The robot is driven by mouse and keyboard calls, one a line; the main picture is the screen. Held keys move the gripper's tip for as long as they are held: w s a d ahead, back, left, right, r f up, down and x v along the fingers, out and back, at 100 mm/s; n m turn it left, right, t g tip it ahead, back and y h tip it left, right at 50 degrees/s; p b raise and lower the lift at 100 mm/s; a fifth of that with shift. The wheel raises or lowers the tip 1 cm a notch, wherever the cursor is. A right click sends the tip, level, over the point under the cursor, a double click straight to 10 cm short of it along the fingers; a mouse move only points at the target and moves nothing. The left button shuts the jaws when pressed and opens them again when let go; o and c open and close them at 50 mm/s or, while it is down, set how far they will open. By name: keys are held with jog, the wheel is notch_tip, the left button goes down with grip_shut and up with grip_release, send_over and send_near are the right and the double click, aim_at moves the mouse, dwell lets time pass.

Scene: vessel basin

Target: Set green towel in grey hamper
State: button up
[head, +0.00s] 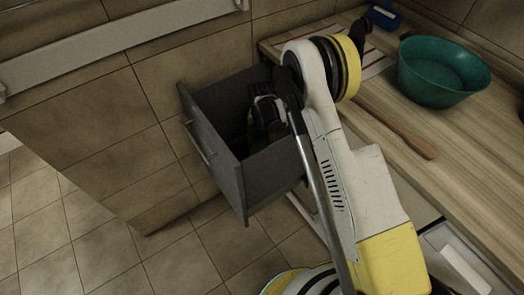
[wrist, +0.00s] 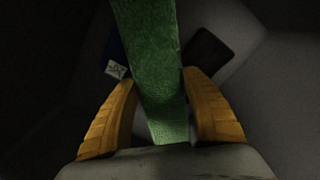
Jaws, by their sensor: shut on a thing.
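The green towel (wrist: 150,45) shows in the wrist view as a long, textured green strip running between my two yellow fingers. My gripper (wrist: 159,78) is shut on it. In the head view my gripper (head: 264,122) reaches down into an open, dark grey drawer-like container (head: 214,165) with a bar handle on its front. This container is the only thing in view that could be the grey hamper. The towel is mostly hidden by my arm and the shadow in the head view. I cannot tell whether it touches the bottom.
Inside the container, the wrist view shows a blue item with a white label (wrist: 116,68) and a dark square item (wrist: 208,52). The wooden counter (head: 480,180) holds a teal bowl (head: 440,72) and a wooden utensil (head: 400,131). The tiled floor at left is clear.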

aim_at(261, 140)
jog(key=shift+f+b, duration=0.75)
jog(key=shift+f, duration=1.55)
jog(key=shift+f, duration=0.45)
jog(key=o, duration=1.3)
notch_tip(261, 140, up, 13)
jog(key=p, duration=0.4)
jog(key=shift+p, duration=0.3)
